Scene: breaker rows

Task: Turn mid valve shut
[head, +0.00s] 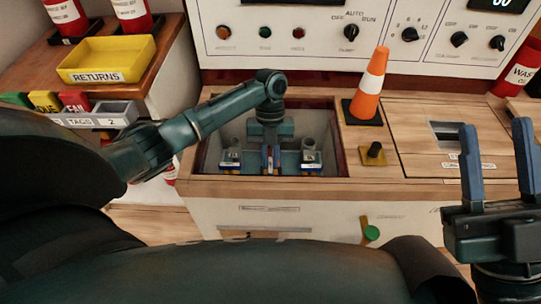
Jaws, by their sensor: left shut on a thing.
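A recessed well (205,160) in the wooden counter holds a row of valves. The left valve (231,159) and right valve (310,158) show as grey fittings with small blue-and-white labels at their feet. My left gripper (270,160) reaches down into the well between them, shut on the mid valve. The gripper covers most of the mid valve, so its handle angle cannot be told. My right gripper (496,130) is open and empty at the right, its blue fingers pointing up, apart from the valves.
An orange cone (369,85) and a black knob on a yellow plate (375,154) stand right of the well. A control panel (280,32) rises behind. A yellow returns tray (106,58) and tag bins (75,106) are at left. A green handle (370,232) is on the counter front.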

